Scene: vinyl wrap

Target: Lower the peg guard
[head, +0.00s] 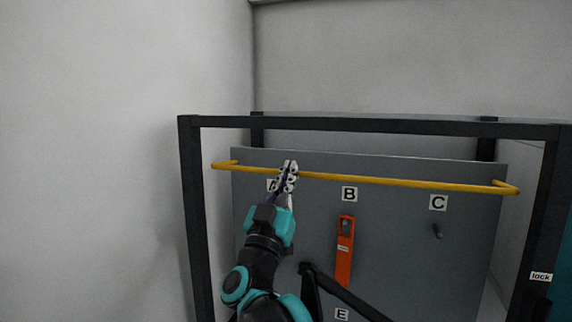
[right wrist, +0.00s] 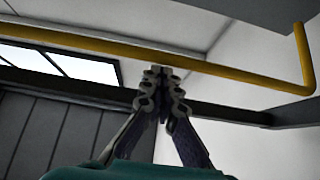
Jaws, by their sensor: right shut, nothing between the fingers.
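The peg guard is a yellow bar (head: 400,182) with bent ends, running across the upper part of a grey board (head: 400,250). It also shows in the right wrist view (right wrist: 90,45), crossing the picture with its bent end at the right. My right gripper (head: 290,166) is shut and empty. Its fingertips overlap the bar left of label B in the head view; in the right wrist view the tips (right wrist: 161,72) lie just below the bar's edge. I cannot tell whether they touch it. My left gripper is not in view.
A black frame (head: 380,126) surrounds the board. An orange tool (head: 345,252) hangs under label B (head: 349,194). A bare peg (head: 437,231) sits under label C (head: 438,203). A "lock" label (head: 541,277) is on the right post. A white wall stands close at left.

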